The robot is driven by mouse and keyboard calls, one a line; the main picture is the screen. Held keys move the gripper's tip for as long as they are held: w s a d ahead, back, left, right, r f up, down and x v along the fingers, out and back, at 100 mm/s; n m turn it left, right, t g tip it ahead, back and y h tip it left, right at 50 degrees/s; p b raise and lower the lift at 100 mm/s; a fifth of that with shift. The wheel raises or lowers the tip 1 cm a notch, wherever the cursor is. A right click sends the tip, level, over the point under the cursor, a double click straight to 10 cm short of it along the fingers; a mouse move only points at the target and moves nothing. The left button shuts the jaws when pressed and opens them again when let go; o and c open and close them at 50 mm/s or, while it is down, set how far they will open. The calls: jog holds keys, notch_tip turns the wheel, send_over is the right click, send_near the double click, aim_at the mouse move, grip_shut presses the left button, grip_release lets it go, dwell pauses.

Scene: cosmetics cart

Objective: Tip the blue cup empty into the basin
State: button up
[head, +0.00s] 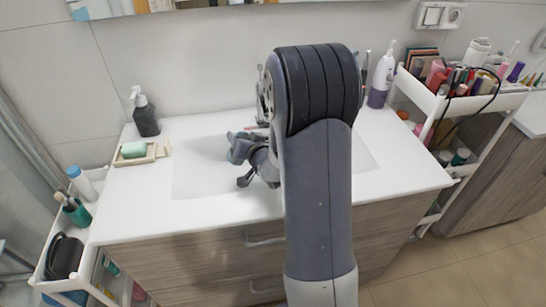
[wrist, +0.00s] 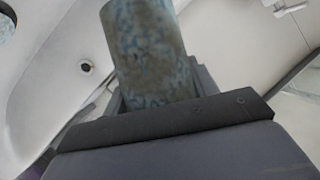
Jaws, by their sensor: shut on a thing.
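The blue cup (wrist: 150,50), mottled blue and grey-brown, is held in my gripper and fills the upper middle of the wrist view. Its far end is cut off by the frame's top, so its mouth and contents are hidden. In the head view my gripper (head: 250,163) is over the basin, left of my arm, shut on the cup. The cup is hard to tell from the gripper there. The white basin (head: 195,180) is sunk into the counter, and my arm hides much of it. Its dark drain hole (wrist: 86,67) shows left of the cup in the wrist view.
A dark soap bottle (head: 145,117) and a soap dish (head: 122,159) stand left of the basin. A white and purple device (head: 382,80) stands at the back right. A crowded cart (head: 505,103) is on the right, another cart (head: 42,240) on the left.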

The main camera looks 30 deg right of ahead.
jog(key=shift+w+a+r+n+g+b, duration=0.15)
jog(key=shift+a+r+n+b, duration=0.1)
jog(key=shift+a+n+b, duration=0.15)
jog(key=shift+w+a+r+n+g+b, duration=0.1)
jog(key=shift+a+r+n+g+b, duration=0.15)
jog(key=shift+a, duration=0.2)
jog(key=b, duration=0.1)
jog(key=a+f+n+h+b, duration=0.1)
jog(key=b, duration=0.1)
jog(key=shift+w+a, duration=0.1)
jog(key=shift+w, duration=0.1)
jog(key=shift+w+a+r+n+h, duration=0.1)
jog(key=shift+a+r+n+h, duration=0.25)
jog(key=shift+a+n, duration=0.2)
jog(key=shift+r+g+p, duration=0.3)
jog(key=shift+p, duration=0.2)
jog(key=shift+w+a+n+h+p, duration=0.1)
jog(key=shift+a+n+h+p, duration=0.05)
jog(key=shift+n+h+p, duration=0.15)
jog(key=shift+a, duration=0.1)
